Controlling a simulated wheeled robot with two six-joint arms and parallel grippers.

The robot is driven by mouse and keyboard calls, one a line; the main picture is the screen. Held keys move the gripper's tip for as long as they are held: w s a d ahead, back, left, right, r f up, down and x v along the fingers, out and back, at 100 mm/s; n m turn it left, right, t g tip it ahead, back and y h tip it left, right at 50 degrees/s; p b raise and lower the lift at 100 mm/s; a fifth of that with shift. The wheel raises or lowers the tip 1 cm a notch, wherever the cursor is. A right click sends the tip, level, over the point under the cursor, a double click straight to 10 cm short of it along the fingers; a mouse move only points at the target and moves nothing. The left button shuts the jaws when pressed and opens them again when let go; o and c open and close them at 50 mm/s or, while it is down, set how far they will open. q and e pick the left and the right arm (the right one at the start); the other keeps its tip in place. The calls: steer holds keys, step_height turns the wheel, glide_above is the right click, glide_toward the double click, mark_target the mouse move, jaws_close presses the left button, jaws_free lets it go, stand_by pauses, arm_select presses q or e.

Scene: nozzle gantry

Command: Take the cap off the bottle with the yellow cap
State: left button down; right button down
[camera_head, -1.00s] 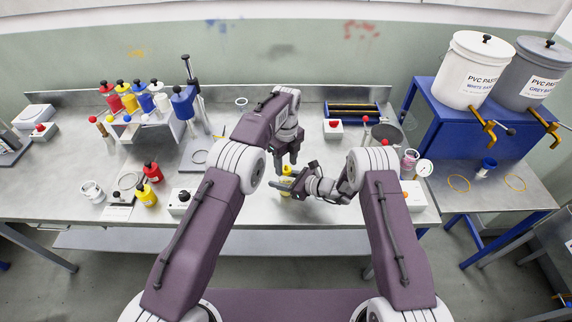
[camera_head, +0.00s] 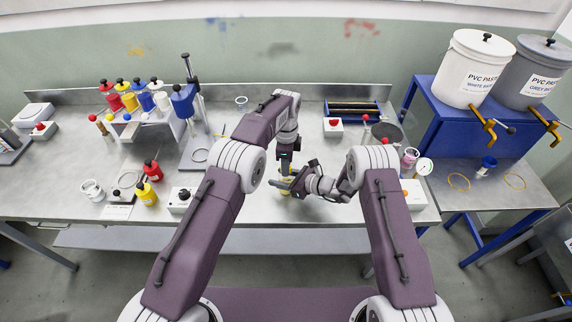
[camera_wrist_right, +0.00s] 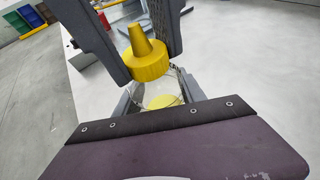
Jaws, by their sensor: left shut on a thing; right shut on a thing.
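The bottle with the yellow cap stands at the front middle of the bench, mostly hidden by my grippers in the head view. In the right wrist view its clear body (camera_wrist_right: 165,88) shows yellow content at the bottom, and the yellow cap (camera_wrist_right: 147,62) with its pointed nozzle sits on top. My left gripper (camera_head: 285,173) comes down from above and is shut on the cap, one finger on each side. My right gripper (camera_head: 284,186) reaches in from the right and is shut on the bottle body below the cap. No gap between cap and bottle can be made out.
A rack with several coloured bottles (camera_head: 130,101) and a stand (camera_head: 190,105) are further back.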

arm_select(q)
steer(key=n, duration=0.6)
steer(key=shift+n, duration=0.4)
steer(key=n, duration=0.6)
steer(key=shift+n, duration=0.4)
steer(key=n, duration=0.6)
steer(key=shift+n, duration=0.4)
steer(key=n, duration=0.2)
steer(key=shift+n, duration=0.4)
steer(key=n, duration=0.5)
steer(key=shift+r, duration=0.25)
steer(key=shift+r, duration=0.9)
steer(key=shift+r, duration=0.1)
